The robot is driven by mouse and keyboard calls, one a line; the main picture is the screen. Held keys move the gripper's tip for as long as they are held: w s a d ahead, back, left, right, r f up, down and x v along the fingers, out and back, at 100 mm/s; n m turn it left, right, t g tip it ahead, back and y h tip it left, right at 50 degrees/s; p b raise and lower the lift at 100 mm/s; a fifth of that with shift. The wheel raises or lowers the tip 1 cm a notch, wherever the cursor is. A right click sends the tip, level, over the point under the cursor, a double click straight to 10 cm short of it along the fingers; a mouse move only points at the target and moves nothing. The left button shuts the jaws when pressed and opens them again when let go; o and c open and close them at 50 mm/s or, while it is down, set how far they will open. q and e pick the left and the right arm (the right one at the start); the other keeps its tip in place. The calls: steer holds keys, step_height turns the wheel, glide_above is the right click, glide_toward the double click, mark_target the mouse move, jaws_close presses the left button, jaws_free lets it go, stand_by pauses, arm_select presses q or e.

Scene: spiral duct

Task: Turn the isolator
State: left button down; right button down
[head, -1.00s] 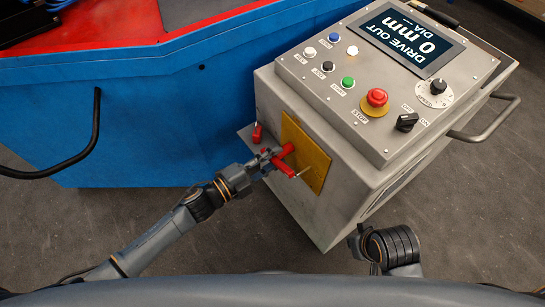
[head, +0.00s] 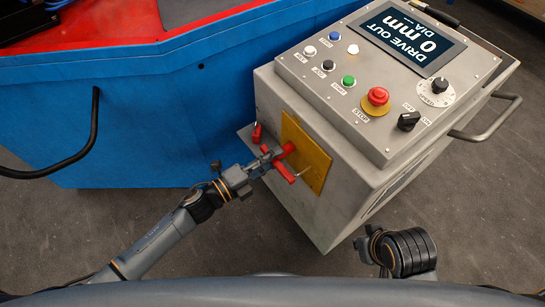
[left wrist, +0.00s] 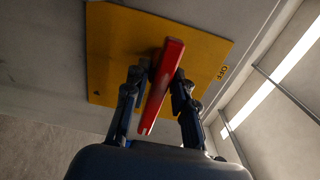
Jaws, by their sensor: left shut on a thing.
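The isolator is a red handle (head: 281,170) on a yellow plate (head: 315,165), fixed to the side of the grey control cabinet. In the left wrist view the red handle (left wrist: 162,85) stands out from the yellow plate (left wrist: 112,45), tilted slightly, with an "OFF" label near the plate's right edge. My left gripper (head: 268,160) is shut on the handle, one finger on each side of it. Part of the handle is hidden behind the fingers in the head view. My right gripper (head: 368,246) is beside the cabinet's lower front, away from the isolator; its fingers do not show clearly.
A small red padlock-like piece (head: 256,134) is by a ledge left of the plate. The cabinet top carries buttons, a red stop button (head: 376,98), a black switch (head: 408,121) and a screen (head: 415,38). A blue machine (head: 150,120) stands at left. The floor in front is clear.

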arm_select(q)
steer(key=c, duration=1.3)
jaws_free()
steer(key=v, duration=1.2)
